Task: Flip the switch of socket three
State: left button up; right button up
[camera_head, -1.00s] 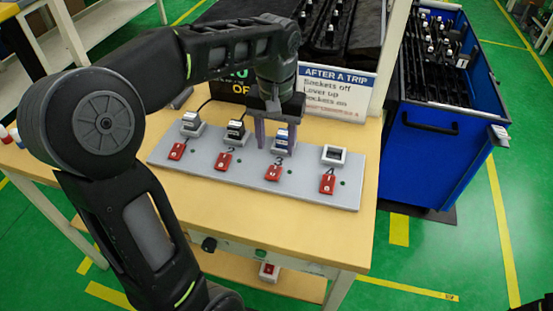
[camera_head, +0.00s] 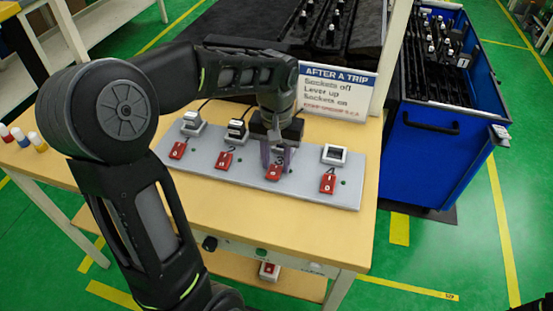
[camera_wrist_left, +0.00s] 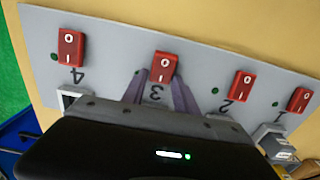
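The red switch of socket three (camera_head: 273,173) sits on the grey socket board, above the printed 3 in the left wrist view (camera_wrist_left: 163,66). My left gripper (camera_head: 277,160) points down at this switch, its two purple-grey fingers apart. In the left wrist view the fingertips (camera_wrist_left: 159,78) lie on either side of the switch's near end; I cannot tell whether they touch it. Socket three itself is hidden behind the gripper. The switch shows 0 and 1 marks; its tilt is unclear.
Red switches one (camera_head: 177,150), two (camera_head: 224,160) and four (camera_head: 328,183) are close by on the board (camera_head: 205,166). Sockets one and two hold plugs; socket four (camera_head: 334,154) is empty. A sign (camera_head: 337,92) stands behind. A blue cart (camera_head: 432,150) is at the right.

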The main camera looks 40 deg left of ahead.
pick_arm(q)
grip_shut()
jog(key=t+b, duration=0.2)
jog(key=b, duration=0.3)
jog(key=s+t+y+b, duration=0.1)
jog(key=t+b, duration=0.1)
jog(key=b, duration=0.3)
jog(key=shift+d+f, duration=0.1)
jog(key=shift+d, duration=0.05)
jog(key=shift+r+t+y+b, duration=0.2)
jog(key=shift+t+y+b, duration=0.1)
jog(key=shift+b, duration=0.05)
jog(key=shift+r, duration=0.2)
jog(key=shift+o, duration=2)
grip_release()
jog(key=shift+s, duration=0.1)
